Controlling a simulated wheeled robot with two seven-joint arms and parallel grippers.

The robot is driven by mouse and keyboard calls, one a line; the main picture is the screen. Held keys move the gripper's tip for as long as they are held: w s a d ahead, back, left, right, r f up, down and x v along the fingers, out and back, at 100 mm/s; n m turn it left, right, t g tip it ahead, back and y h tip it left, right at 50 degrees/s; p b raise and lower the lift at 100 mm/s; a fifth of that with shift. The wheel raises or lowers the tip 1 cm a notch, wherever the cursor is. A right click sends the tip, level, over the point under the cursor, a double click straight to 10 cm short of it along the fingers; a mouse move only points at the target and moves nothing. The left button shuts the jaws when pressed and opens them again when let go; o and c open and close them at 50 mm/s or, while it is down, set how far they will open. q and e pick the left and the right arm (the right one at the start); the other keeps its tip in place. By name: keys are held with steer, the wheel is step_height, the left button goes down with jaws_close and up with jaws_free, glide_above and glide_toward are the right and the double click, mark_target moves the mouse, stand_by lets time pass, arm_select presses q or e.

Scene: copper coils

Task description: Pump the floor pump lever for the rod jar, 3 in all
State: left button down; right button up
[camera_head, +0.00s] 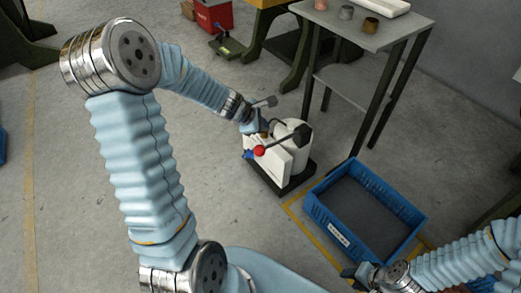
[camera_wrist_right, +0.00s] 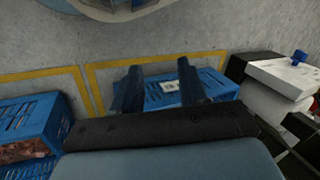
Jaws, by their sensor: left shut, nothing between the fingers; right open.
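The floor pump (camera_head: 279,160) is a white unit on a black base, left of the blue crate. Its lever (camera_head: 280,144) is a thin rod with a red ball and a dark end piece. A white cylinder (camera_head: 298,128), perhaps the jar, stands behind the white housing. My left gripper (camera_head: 257,128) is shut and empty, beside the pump's upper left side; I cannot tell whether it touches the lever. My right gripper (camera_head: 358,273) is open and empty near the crate's front edge; its fingers (camera_wrist_right: 160,90) show in the right wrist view, where the pump (camera_wrist_right: 280,85) is at the right.
An empty blue crate (camera_head: 316,212) stands on the floor inside yellow lines. A grey table (camera_head: 350,25) behind holds several small metal pieces. Another blue crate (camera_wrist_right: 62,118) with copper-coloured contents is at left in the right wrist view. Floor left of the pump is clear.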

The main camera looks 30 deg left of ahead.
mark_target(260, 147)
arm_select(q)
steer(key=f+b, duration=0.1)
steer(key=f, duration=0.1)
steer(key=f+b, duration=0.4)
steer(key=shift+s+a, duration=0.15)
steer(key=shift+s, duration=0.25)
arm_select(e)
step_height(260, 147, down, 6)
steer(key=d, duration=0.1)
steer(key=shift+w+d, duration=0.35)
arm_select(q)
steer(key=shift+r, duration=0.1)
stand_by(0.7)
steer(key=shift+f+b, duration=0.45)
steer(key=shift+b, duration=0.05)
arm_select(e)
steer(key=shift+f, duration=0.45)
